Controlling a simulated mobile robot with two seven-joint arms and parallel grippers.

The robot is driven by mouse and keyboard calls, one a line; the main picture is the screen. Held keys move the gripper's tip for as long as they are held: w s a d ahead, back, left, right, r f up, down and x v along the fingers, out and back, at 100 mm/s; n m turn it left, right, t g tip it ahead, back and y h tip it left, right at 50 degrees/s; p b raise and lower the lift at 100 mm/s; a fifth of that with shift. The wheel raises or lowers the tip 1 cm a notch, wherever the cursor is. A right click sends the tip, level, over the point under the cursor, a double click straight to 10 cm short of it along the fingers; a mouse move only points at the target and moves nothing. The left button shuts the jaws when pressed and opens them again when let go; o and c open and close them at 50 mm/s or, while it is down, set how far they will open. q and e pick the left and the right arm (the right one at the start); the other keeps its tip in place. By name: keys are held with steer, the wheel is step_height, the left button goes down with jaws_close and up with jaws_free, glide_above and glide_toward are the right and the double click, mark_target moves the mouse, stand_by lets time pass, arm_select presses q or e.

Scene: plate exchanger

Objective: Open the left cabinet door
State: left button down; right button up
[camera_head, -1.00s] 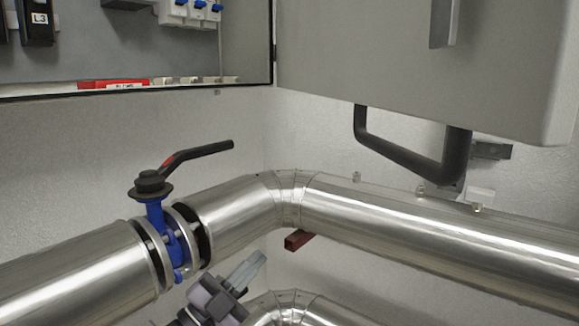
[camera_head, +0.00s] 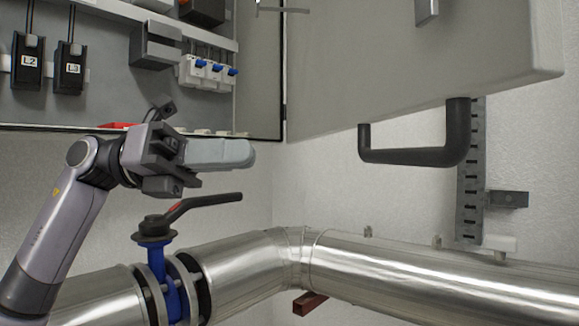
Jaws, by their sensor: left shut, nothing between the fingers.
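A grey cabinet stands open at upper left, and its interior (camera_head: 120,85) shows. A large grey door panel (camera_head: 400,70) extends right from the cabinet's right edge toward me and looks swung wide open. A small metal grip (camera_head: 427,10) on it is cut off by the top of the view. I cannot tell whether this is the left door; no other door shows. My left gripper (camera_head: 250,153) is shut and empty, pointing right, just below the cabinet's bottom edge and left of the panel. It touches nothing that I can see. My right gripper is out of view.
A blue valve (camera_head: 163,270) with a black lever (camera_head: 205,203) sits on a silver pipe (camera_head: 420,265) below my left gripper. A black U-shaped bar (camera_head: 415,156) shows under the panel. White wall shows between gripper and bar.

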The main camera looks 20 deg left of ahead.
arm_select(q)
steer(key=s+a+r+m+t+y+b, duration=0.1)
steer(key=s+a+r+t+y+b, duration=0.25)
steer(key=s+a, duration=0.25)
steer(key=x, duration=1.4)
steer(key=shift+w, duration=0.45)
steer(key=shift+t, duration=0.25)
